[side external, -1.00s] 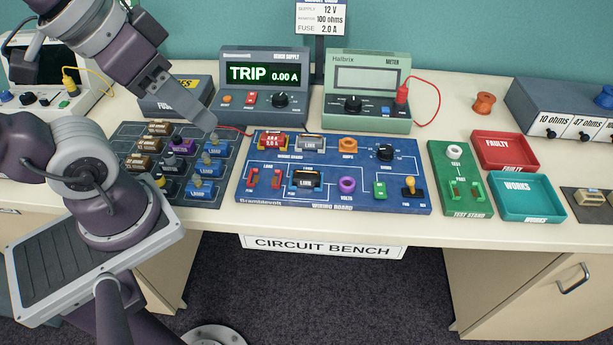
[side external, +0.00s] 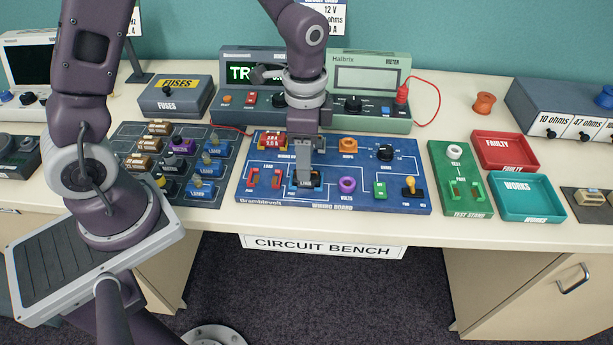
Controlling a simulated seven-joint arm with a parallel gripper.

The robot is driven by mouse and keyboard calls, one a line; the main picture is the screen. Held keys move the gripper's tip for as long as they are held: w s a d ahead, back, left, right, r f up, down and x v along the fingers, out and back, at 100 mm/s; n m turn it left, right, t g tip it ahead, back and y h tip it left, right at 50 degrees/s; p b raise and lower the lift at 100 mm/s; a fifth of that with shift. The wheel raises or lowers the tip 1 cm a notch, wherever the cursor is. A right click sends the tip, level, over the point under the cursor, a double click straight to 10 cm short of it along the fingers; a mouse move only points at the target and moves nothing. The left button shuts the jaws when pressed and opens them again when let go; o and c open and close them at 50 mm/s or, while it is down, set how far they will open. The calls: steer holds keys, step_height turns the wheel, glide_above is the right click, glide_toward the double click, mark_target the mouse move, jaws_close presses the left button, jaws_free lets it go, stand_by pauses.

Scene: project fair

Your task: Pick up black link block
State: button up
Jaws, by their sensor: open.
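The black link block (side external: 309,184) sits in its place on the blue wiring board (side external: 400,203), between the red load clips and the purple volts socket. Its white LINK label shows; its upper part is hidden behind my gripper. My gripper (side external: 304,172) points straight down over the block, open, with its fingertips at or just above the block's top. I cannot tell whether the fingers straddle it. The grey link block at the top of the board is now hidden behind my gripper.
A red fuse block (side external: 271,139) and an orange socket (side external: 348,146) stand behind on the board. The purple socket (side external: 347,185) is close on the right, and red clips (side external: 265,178) are on the left. The bench supply (side external: 236,96) and the meter (side external: 372,80) stand behind.

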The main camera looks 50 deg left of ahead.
step_height(320, 180, down, 4)
steer(key=shift+d, duration=0.1)
jaws_close()
steer(key=shift+w+r, duration=0.1)
step_height(320, 180, up, 13)
stand_by(0.7)
